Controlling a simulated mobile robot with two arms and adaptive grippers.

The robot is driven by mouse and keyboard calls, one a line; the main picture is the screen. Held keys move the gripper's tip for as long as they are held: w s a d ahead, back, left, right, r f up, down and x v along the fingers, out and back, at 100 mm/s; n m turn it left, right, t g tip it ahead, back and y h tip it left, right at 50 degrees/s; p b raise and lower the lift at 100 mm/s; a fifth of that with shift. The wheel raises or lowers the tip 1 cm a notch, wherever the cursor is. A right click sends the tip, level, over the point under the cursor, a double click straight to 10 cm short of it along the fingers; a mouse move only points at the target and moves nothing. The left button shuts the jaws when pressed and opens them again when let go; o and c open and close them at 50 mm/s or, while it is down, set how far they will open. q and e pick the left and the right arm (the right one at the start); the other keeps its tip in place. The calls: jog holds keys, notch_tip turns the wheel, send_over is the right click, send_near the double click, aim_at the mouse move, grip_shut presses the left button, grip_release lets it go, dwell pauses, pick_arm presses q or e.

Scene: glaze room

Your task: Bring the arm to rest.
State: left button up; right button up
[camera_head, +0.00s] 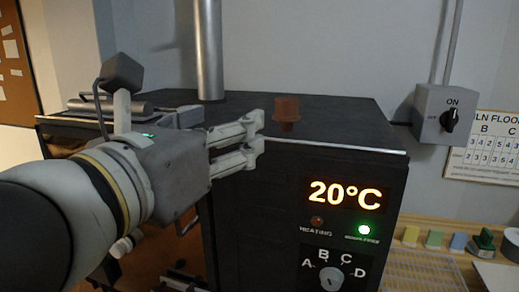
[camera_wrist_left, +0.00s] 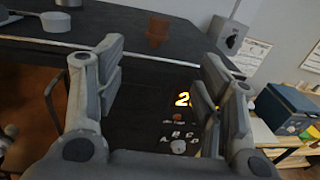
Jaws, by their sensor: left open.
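My left arm comes in from the left in the head view. Its gripper (camera_head: 254,138) is in front of the dark kiln (camera_head: 390,128), near its top front edge, and holds nothing. In the left wrist view the two fingers of the gripper (camera_wrist_left: 165,75) stand wide apart, with the kiln front between and behind them. The kiln display (camera_head: 345,195) reads 20°C, and a green light (camera_head: 364,229) glows below it. My right gripper is in neither view.
A small reddish-brown plug (camera_head: 286,110) stands on the kiln top, beyond the fingertips. A metal pipe (camera_head: 208,50) rises behind. A grey switch box (camera_head: 437,114) is on the wall at right. Several coloured blocks (camera_head: 434,239) sit on a wooden shelf at lower right.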

pick_arm(q)
jog(key=w+a+f+n+g+y, duration=0.1)
jog(key=w+f+n+g, duration=0.15)
jog(key=f+n, duration=0.6)
jog(key=w+a+f+n+g+y, duration=0.15)
jog(key=w+f+n, duration=0.35)
jog(key=f, duration=0.6)
jog(key=s+a+f+n+g+y, duration=0.1)
jog(key=s+a+f+n+g, duration=0.15)
jog(key=f+n, duration=0.55)
jog(key=s+a+f+n+g, duration=0.1)
jog(key=s+a+f+n, duration=0.25)
jog(key=f, duration=0.85)
jog(key=s+a+f+n+g+y, duration=0.2)
jog(key=s+a+f+n+g, duration=0.15)
jog(key=s+f+n, duration=0.5)
jog(key=s+a+f+n+g+y, duration=0.15)
jog(key=s+a+f+n, duration=0.3)
jog(key=s+f, duration=0.6)
notch_tip(320, 180, down, 26)
jog(key=g, duration=0.2)
jog(key=s+a+f+g, duration=0.1)
jog(key=s+a+f, duration=0.1)
jog(key=s+f, duration=1.4)
jog(key=shift+s+a+f, duration=0.15)
jog(key=shift+s+a, duration=0.1)
jog(key=shift+s, duration=0.3)
